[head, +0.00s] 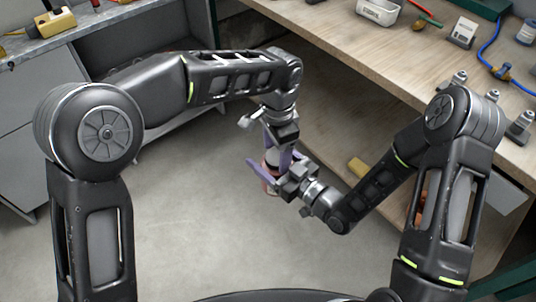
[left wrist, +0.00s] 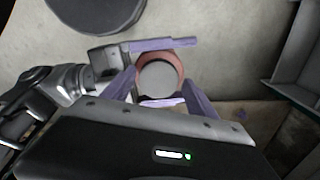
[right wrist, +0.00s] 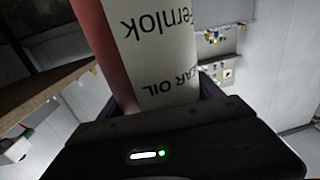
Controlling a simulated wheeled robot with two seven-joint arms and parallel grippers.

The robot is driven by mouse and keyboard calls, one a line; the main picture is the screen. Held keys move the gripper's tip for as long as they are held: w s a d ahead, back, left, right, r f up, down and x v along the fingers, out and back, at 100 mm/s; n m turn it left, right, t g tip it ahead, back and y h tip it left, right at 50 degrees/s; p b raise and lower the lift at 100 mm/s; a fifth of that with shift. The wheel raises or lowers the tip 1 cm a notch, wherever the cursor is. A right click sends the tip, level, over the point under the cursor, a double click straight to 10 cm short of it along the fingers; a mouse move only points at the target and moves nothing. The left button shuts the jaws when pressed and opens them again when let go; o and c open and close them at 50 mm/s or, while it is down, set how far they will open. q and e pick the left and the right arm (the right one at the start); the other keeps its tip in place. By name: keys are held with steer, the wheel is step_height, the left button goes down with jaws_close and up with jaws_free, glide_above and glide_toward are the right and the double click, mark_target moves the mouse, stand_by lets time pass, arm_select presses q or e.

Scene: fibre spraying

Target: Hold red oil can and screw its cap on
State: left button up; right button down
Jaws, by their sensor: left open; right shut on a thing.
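The red oil can (right wrist: 118,50) has a white label with upside-down lettering in the right wrist view. My right gripper (head: 272,178) is shut on the can and holds it in the air. My left gripper (head: 277,148) is open just above the can, its purple fingers pointing down. In the left wrist view the can's red rim (left wrist: 144,72) lies between the left fingers. A round grey face (left wrist: 162,82) fills the rim; I cannot tell whether it is the cap or the bare top. In the head view the grippers mostly hide the can.
A wooden workbench (head: 330,40) runs along the back and right, with a white bin (head: 378,12), a blue cable and small fittings on it. The grey floor (head: 200,240) below the grippers is clear.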

arm_select(q)
step_height(320, 180, up, 12)
stand_by(0.6)
stand_by(0.4)
